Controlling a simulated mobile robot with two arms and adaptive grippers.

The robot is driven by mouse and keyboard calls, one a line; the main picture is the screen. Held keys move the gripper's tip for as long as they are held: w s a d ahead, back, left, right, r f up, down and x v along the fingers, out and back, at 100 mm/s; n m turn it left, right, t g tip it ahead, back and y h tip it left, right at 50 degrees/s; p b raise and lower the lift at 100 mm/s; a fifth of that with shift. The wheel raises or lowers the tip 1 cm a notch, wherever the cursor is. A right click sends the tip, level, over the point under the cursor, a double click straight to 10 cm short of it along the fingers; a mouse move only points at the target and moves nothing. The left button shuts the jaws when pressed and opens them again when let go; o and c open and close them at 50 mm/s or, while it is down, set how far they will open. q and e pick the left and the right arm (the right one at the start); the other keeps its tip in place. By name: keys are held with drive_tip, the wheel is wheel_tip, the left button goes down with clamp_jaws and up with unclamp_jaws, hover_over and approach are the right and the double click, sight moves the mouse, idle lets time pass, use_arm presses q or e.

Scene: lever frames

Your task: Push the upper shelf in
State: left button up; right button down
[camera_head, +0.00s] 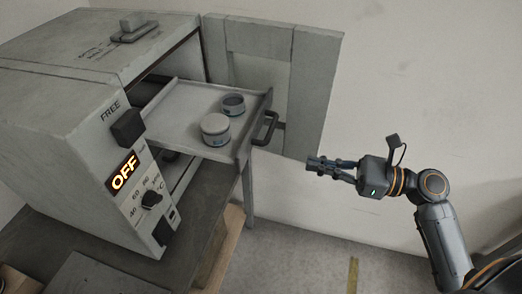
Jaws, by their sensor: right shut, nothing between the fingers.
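The upper shelf (175,101) is a light grey tray that sticks well out of the front of a grey oven-like cabinet (65,110). A dark handle (266,129) is on its outer right edge. A larger round tin (215,130) and a smaller one (233,104) stand on the shelf near that edge. My right gripper (311,165) is shut and empty, to the right of the handle and slightly lower in the picture, apart from it. Its fingers point left toward the shelf. My left gripper is out of view.
The cabinet's door (310,90) stands open behind the shelf. The cabinet rests on a dark table (190,225). Clear floor lies under my right arm, and a bare wall stands behind.

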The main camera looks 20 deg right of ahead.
sight(247, 149)
drive_tip(key=p+x, duration=0.3)
drive_tip(key=x, duration=0.8)
drive_tip(key=shift+w+a+r+p, duration=0.1)
drive_tip(key=shift+w+r+p, duration=0.1)
drive_tip(key=shift+p, duration=0.1)
drive_tip(key=shift+w+a+f, duration=0.25)
drive_tip(key=shift+w+a, duration=0.15)
drive_tip(key=shift+a, duration=0.2)
